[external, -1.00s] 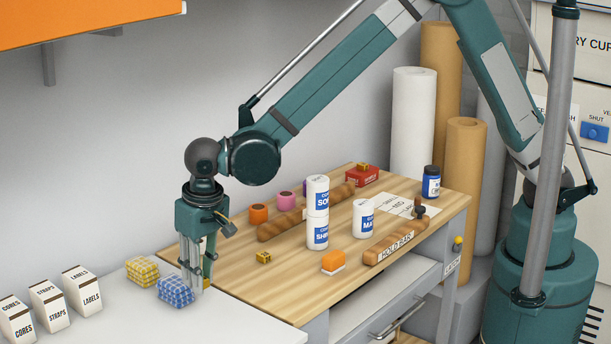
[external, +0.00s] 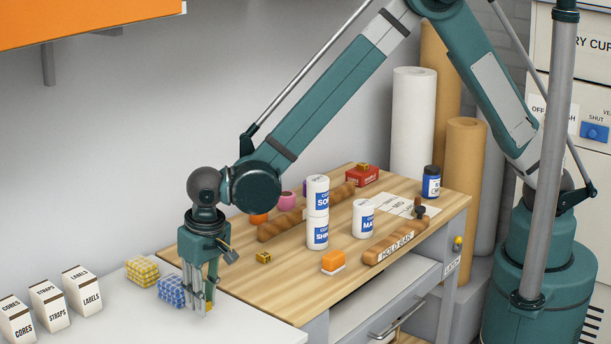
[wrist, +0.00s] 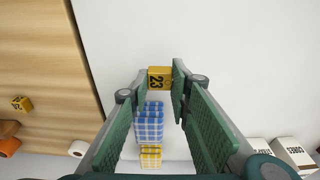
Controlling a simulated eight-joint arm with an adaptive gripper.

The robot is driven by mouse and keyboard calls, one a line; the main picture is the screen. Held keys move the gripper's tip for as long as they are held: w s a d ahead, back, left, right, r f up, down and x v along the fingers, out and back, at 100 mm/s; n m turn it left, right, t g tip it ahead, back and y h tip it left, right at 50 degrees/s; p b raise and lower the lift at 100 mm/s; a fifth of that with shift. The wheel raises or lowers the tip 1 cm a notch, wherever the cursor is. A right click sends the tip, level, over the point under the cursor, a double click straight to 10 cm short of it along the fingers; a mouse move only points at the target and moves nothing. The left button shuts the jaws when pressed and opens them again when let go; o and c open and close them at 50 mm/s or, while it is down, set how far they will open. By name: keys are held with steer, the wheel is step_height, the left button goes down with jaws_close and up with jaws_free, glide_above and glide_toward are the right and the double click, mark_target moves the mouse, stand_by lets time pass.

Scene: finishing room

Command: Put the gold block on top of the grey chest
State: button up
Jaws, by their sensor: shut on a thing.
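My gripper (external: 206,309) points down over the pale counter at lower left, beside the blue checked bundle. It is shut on a gold block (wrist: 156,78), which has dark marks like "23" and sits between the fingertips in the wrist view. In the external view the fingers mostly hide this block (external: 209,292). I cannot tell whether it touches the counter. A similar small gold block (external: 263,257) lies on the wooden bench, and another (external: 363,167) sits on a red box. I cannot clearly pick out a grey chest.
The blue bundle (external: 171,291) and yellow bundle (external: 142,271) lie just left of my gripper. Several white cartons (external: 49,306) stand further left. The counter's front is clear.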

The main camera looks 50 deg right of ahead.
steer(key=shift+f, duration=1.7)
steer(key=shift+f+b, duration=0.2)
steer(key=shift+b, duration=0.15)
steer(key=o, duration=0.9)
steer(key=shift+o, duration=0.2)
steer(key=shift+r, duration=0.2)
step_height(320, 180, up, 12)
steer(key=s+p, duration=0.1)
steer(key=shift+s+p, duration=0.3)
steer(key=shift+s, duration=0.05)
